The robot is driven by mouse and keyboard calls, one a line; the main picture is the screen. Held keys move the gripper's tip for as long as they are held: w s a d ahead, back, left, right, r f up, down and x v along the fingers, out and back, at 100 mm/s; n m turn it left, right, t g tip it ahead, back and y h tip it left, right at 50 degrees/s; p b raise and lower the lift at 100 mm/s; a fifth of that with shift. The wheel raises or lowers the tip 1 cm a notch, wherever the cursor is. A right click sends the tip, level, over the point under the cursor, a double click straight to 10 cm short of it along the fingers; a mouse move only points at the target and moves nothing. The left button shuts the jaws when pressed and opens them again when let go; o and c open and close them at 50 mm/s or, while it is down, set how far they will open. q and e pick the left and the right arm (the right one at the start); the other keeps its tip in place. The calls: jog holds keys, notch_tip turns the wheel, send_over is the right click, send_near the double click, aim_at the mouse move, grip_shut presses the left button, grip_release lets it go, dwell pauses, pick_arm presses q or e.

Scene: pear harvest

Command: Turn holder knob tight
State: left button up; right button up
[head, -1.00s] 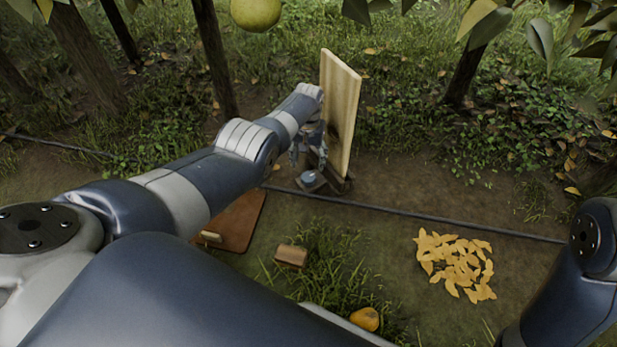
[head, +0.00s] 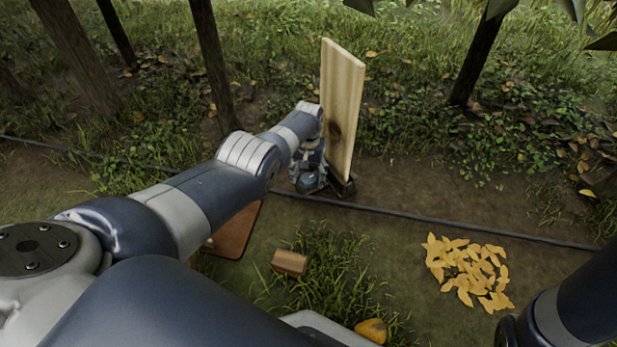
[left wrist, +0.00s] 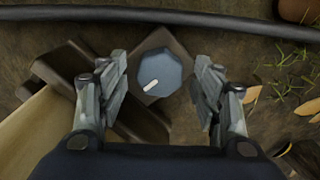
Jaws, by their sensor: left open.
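The holder knob (left wrist: 158,73) is a blue-grey faceted disc with a white mark pointing to its lower left in the left wrist view. It sits on the dark brown holder (left wrist: 143,121) on the ground. A pale wooden board (head: 342,112) stands upright in the holder in the head view. My left gripper (left wrist: 163,88) is open, with one finger on each side of the knob and a gap visible on both sides. In the head view my left gripper (head: 308,180) is over the holder and partly hides the knob. My right gripper is out of view.
A black hose (head: 430,218) runs along the ground close to the holder. A brown flat board (head: 235,232), a small wooden block (head: 290,262), a pear (head: 371,330) and a pile of yellow leaves (head: 467,270) lie nearer. Tree trunks (head: 215,65) stand behind.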

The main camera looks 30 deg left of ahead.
pick_arm(q)
jog(key=c, duration=1.1)
jog(key=shift+m, duration=0.4)
jog(key=m, duration=0.3)
jog(key=shift+m, duration=0.4)
jog(key=m, duration=1.3)
jog(key=shift+m, duration=0.3)
